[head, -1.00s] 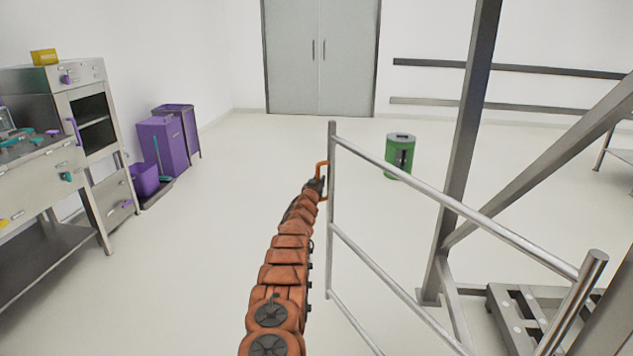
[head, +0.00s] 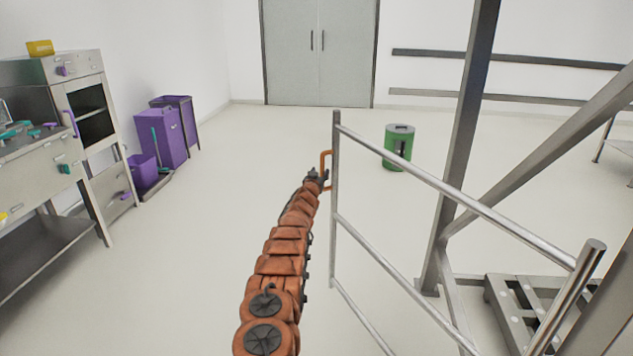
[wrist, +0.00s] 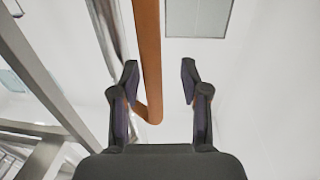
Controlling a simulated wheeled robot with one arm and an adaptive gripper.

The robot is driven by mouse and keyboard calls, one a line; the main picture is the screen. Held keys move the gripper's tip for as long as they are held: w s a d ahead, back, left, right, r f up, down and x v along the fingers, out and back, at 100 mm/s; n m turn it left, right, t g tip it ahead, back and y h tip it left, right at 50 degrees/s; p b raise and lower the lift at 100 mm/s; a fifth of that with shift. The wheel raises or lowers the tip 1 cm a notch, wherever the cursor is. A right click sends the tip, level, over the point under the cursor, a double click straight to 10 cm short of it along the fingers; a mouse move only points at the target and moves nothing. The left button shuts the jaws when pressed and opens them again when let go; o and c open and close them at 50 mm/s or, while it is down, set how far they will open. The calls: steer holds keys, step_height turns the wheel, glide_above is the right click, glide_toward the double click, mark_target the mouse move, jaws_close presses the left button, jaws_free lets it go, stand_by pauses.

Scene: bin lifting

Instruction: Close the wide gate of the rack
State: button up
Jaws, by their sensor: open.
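The wide gate (head: 432,181) is a frame of grey metal tubes on the right in the head view. It hangs from a thick post at the lower right and swings out over the floor. An orange handle (head: 327,160) is fixed to its free end post. My gripper (head: 318,177) is at this handle, at the end of my arm. In the wrist view, the open fingers of my gripper (wrist: 160,95) stand on either side of the orange handle bar (wrist: 150,60). I see gaps between the bar and the fingers.
The rack's grey uprights and braces (head: 463,130) stand at the right, with a slotted metal platform (head: 515,305) at their foot. A green bin (head: 398,148) stands beyond the gate. Steel cabinets (head: 85,130) and purple bins (head: 163,140) line the left. The middle floor is clear.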

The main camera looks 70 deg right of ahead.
steer(key=a, duration=0.7)
steer(key=shift+s+f, duration=0.15)
steer(key=shift+s, duration=0.1)
stand_by(1.0)
steer(key=shift+a, duration=0.1)
steer(key=shift+c, duration=0.4)
